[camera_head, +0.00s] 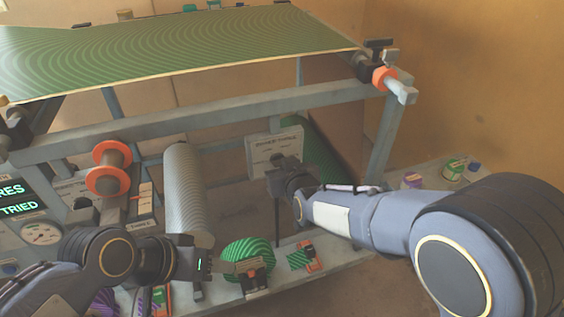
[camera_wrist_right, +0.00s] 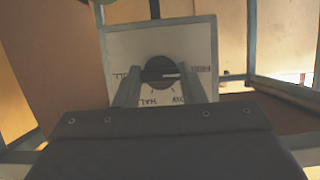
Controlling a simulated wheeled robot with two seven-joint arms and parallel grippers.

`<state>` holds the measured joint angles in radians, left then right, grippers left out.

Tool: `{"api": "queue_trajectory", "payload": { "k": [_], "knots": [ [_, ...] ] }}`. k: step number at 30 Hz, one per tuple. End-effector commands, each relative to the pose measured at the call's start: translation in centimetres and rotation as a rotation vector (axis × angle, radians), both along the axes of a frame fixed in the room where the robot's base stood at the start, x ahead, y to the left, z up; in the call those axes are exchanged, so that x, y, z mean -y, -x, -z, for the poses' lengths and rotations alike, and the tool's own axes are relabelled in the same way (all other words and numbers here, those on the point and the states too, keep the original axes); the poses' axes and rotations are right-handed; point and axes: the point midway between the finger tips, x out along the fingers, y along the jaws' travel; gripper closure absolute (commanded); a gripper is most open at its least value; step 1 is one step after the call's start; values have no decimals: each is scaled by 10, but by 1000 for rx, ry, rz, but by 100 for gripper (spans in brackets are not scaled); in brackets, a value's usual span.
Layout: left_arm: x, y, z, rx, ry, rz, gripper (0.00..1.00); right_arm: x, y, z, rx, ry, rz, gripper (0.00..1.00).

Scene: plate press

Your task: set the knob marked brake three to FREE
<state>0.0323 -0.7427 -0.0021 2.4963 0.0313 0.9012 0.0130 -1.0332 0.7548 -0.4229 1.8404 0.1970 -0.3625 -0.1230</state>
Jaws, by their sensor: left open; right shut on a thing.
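A pale panel (camera_head: 268,148) with the title "BRAKE THREE" hangs below the press's front beam. Its round dark knob (camera_wrist_right: 158,68) shows in the right wrist view, where the panel (camera_wrist_right: 190,42) appears upside down. The knob's white pointer line points right, close to the word FREE; HALF and other words lie around the dial. My right gripper (camera_head: 276,172) is at the panel, and its fingers (camera_wrist_right: 158,88) are shut on the knob. The gripper hides the knob in the head view. My left gripper (camera_head: 218,268) is open near the front ledge, away from the panel.
A grey ribbed roller (camera_head: 185,190) stands left of the panel. A green striped roll (camera_head: 248,258) sits close to my left gripper. An orange-flanged spool (camera_head: 110,168) and a lit display (camera_head: 15,197) are at the left. Small items lie on the right ledge.

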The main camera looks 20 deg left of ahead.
Motion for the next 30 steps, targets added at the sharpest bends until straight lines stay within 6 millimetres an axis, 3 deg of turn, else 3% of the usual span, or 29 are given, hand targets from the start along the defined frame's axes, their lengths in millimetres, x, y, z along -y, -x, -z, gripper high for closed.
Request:
{"api": "queue_trajectory", "payload": {
  "k": [17,18,22,30],
  "knots": [
    [0,0,-3,0,0,0,53,0,0,1,18,26,-1,86],
    [0,0,-3,0,0,0,53,0,0,1,18,26,-1,58],
    [0,0,-3,0,0,0,53,0,0,1,17,26,-1,42],
    [0,0,-3,0,0,0,53,0,1,0,17,25,-1,42]
  ]
}}
